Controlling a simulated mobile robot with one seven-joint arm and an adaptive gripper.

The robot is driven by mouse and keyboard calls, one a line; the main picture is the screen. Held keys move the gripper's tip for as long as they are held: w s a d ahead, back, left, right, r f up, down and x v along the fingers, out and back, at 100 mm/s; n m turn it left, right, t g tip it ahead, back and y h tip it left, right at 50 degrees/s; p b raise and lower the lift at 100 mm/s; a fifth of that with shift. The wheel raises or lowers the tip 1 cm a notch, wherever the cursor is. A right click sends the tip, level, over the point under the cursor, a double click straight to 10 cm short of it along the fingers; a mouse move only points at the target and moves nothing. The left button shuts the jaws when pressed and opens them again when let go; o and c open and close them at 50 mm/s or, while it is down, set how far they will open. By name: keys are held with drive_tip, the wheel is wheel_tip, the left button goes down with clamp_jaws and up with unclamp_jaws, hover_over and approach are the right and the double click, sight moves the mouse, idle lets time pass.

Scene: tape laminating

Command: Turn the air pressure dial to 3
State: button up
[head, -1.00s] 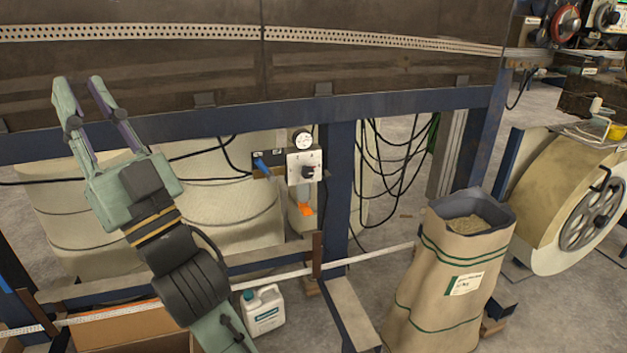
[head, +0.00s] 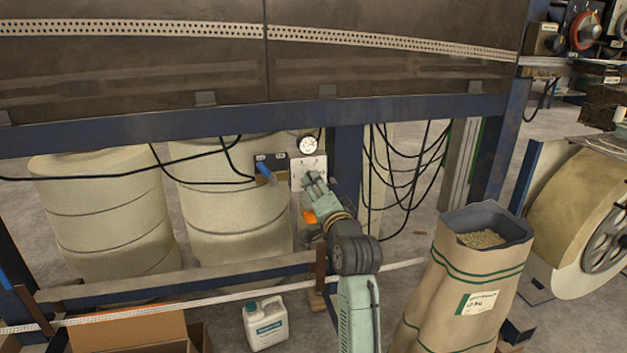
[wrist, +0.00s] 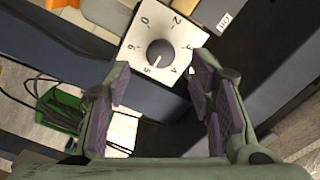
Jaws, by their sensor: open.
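The dial is a round dark knob (wrist: 159,52) on a white square plate with printed numbers. In the wrist view it sits between my fingertips, near the top, and its pale mark points down-left, about toward the 5. My gripper (wrist: 160,76) is open, with one purple-padded finger on each side and nothing between them. In the head view my gripper (head: 312,180) is in front of the white plate (head: 303,165) and hides the knob. I cannot tell how far the fingertips are from it.
A round gauge (head: 308,145) sits above the plate. A blue lever (head: 265,171) is on the box to its left. A blue post (head: 346,165) and hanging black cables are to the right. A paper sack (head: 465,270) stands at front right.

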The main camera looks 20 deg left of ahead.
sight(313, 181)
drive_tip(key=shift+p+x, duration=0.3)
drive_tip(key=shift+x, duration=2.5)
drive_tip(key=shift+c, duration=0.4)
drive_tip(key=c, duration=1.1)
